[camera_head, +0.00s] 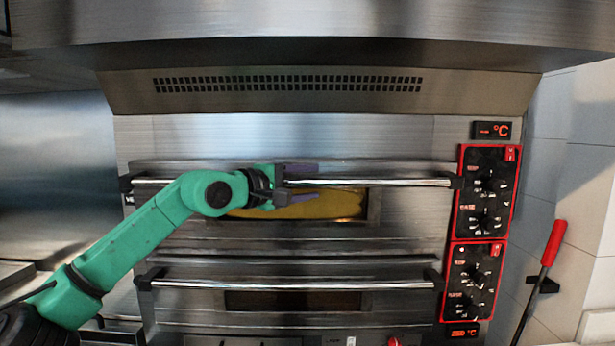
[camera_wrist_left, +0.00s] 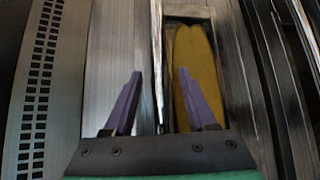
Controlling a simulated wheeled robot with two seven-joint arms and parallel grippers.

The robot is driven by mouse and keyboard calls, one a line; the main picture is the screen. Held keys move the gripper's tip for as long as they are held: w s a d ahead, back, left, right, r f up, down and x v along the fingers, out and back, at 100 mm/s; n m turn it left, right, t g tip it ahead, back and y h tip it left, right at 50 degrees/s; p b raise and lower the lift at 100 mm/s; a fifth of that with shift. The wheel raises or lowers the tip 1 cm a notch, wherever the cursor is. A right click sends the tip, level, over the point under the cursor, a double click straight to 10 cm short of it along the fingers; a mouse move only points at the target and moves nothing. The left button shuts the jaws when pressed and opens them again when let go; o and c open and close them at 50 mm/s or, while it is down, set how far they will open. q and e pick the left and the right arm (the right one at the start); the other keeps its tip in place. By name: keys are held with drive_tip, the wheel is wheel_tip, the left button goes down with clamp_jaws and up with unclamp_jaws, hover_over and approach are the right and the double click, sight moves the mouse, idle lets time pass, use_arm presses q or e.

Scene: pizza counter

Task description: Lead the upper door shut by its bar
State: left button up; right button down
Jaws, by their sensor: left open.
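The upper oven door (camera_head: 412,208) stands upright, or nearly so, in the oven front; I cannot tell whether a small gap is left. In the left wrist view the bar (camera_wrist_left: 157,50) runs between the open fingers (camera_wrist_left: 160,73), with space on both sides. My right gripper is not in view.
The lower oven door's bar (camera_head: 300,285) runs below, parallel to the upper one. Red-edged control panels (camera_head: 488,190) are at the right. A vented hood (camera_head: 300,95) overhangs the oven. A red-handled tool (camera_head: 553,243) stands at the far right.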

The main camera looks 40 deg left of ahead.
use_arm(q)
drive_tip(key=shift+w+f, duration=0.1)
drive_tip(key=shift+w, duration=0.1)
clamp_jaws()
idle(1.1)
